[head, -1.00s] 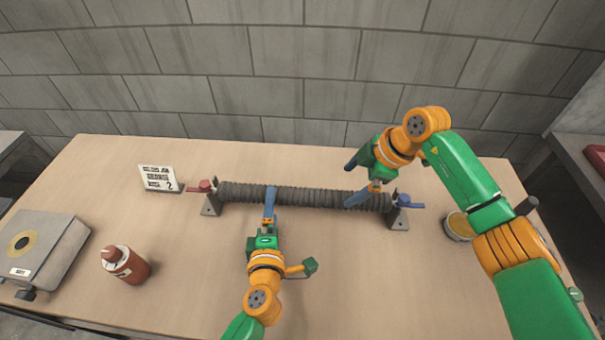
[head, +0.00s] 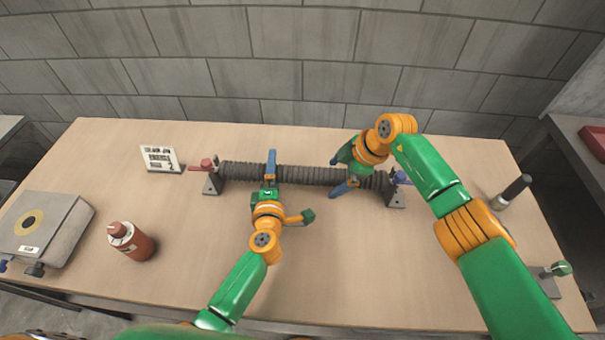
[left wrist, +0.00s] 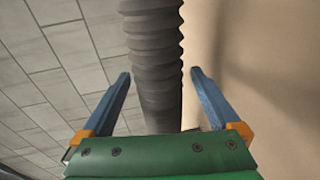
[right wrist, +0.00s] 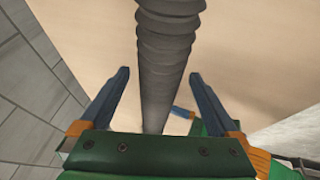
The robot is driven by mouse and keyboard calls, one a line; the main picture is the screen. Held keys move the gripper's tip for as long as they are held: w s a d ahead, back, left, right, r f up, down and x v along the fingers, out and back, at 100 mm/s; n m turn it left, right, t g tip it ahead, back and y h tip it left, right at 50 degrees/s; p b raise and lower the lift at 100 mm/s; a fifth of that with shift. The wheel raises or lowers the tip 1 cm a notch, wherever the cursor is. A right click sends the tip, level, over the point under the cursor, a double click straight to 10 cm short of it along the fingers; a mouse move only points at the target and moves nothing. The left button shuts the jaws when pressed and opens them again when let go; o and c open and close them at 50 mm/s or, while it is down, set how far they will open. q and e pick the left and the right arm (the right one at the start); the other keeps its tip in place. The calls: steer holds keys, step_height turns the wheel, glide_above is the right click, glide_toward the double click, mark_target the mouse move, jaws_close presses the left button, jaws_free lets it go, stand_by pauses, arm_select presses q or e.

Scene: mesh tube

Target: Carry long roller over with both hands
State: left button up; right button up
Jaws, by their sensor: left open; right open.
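The long roller (head: 310,176) is a dark grey ribbed tube lying level across two grey stands, a left one (head: 213,184) with a red knob and a right one (head: 396,196) with a blue knob. My left gripper (head: 271,168) is open, with its fingers astride the roller left of its middle. In the left wrist view the roller (left wrist: 155,50) runs between the spread fingers. My right gripper (head: 338,174) is open, astride the roller nearer its right end. In the right wrist view the roller (right wrist: 165,55) also passes between the fingers, with gaps at both sides.
A white sign card (head: 162,159) stands left of the roller. A red-brown bottle (head: 131,242) and a grey box-like device (head: 40,232) are at the front left. A black-handled item (head: 514,190) is on the right. The front middle of the table (head: 370,270) is mostly clear.

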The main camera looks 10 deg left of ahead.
arm_select(q)
jaws_close()
arm_select(e)
jaws_close()
steer(key=shift+r, duration=0.1)
